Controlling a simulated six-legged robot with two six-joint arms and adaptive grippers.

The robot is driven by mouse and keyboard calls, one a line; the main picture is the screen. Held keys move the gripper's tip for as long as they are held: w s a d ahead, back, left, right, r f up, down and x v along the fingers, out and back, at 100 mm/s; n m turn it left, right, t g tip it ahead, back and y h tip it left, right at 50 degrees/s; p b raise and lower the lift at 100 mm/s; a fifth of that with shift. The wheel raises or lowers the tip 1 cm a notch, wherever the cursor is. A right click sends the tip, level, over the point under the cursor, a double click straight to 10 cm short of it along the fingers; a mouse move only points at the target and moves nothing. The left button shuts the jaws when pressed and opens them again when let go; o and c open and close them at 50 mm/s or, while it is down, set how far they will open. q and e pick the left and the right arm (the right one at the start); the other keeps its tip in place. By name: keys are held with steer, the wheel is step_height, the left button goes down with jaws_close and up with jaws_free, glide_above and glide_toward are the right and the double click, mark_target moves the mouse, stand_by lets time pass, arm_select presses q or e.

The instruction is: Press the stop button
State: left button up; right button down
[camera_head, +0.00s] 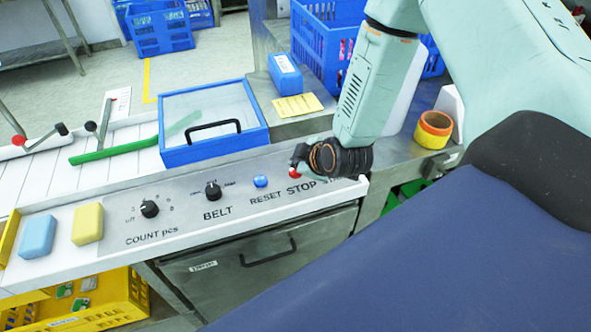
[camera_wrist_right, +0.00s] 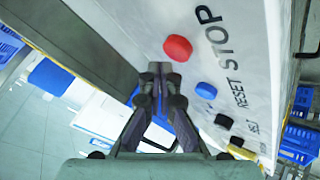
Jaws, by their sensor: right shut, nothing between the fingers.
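The red stop button (camera_head: 294,174) shows as a small piece at the edge of my right gripper, just above the printed word STOP on the sloped panel (camera_head: 226,204). In the right wrist view the round red button (camera_wrist_right: 178,48) is whole and lies just ahead and to the right of the fingertips. My right gripper (camera_head: 297,155) is shut and empty, close to the button. In the wrist view its fingertips (camera_wrist_right: 155,68) lie together beside the button; I see no clear contact. The height gap cannot be told. My left gripper is not in view.
The blue reset button (camera_head: 260,181) and the black belt knob (camera_head: 213,190) sit left of the stop button. A blue-framed clear lid (camera_head: 213,122) with a black handle lies behind them. Yellow and orange tape rolls (camera_head: 433,130) stand to the right.

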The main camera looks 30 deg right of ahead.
steer(key=shift+a, duration=0.1)
stand_by(0.3)
steer(key=shift+f, duration=0.45)
steer(key=shift+f+b, duration=0.35)
steer(key=shift+f, duration=0.15)
stand_by(0.9)
steer(key=shift+r, duration=0.1)
steer(key=shift+r+p, duration=0.85)
steer(key=shift+p, duration=0.2)
